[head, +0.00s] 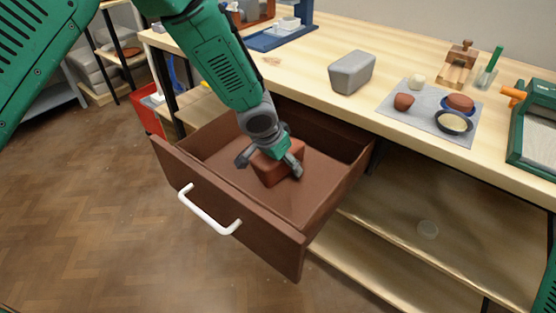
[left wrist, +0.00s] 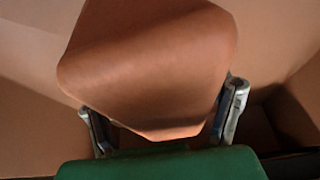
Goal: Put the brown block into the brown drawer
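The brown block (head: 270,172) is a reddish-brown piece with rounded edges, inside the pulled-out brown drawer (head: 230,212) near its middle. It looks to rest tilted on the drawer floor. My left gripper (head: 269,164) reaches down into the drawer at the block, with its fingers spread wide to either side. In the left wrist view the block (left wrist: 150,65) fills the upper middle, askew to the fingers. A gap shows by the left finger there; the right finger is close to the block, and contact is unclear. My right gripper is out of view.
The drawer's white handle (head: 208,212) faces the open floor. On the wooden table (head: 330,115) above stand a grey rounded block (head: 351,72) and a grey mat (head: 400,112) with small bowls and lumps. A shelf (head: 460,215) lies below, right of the drawer.

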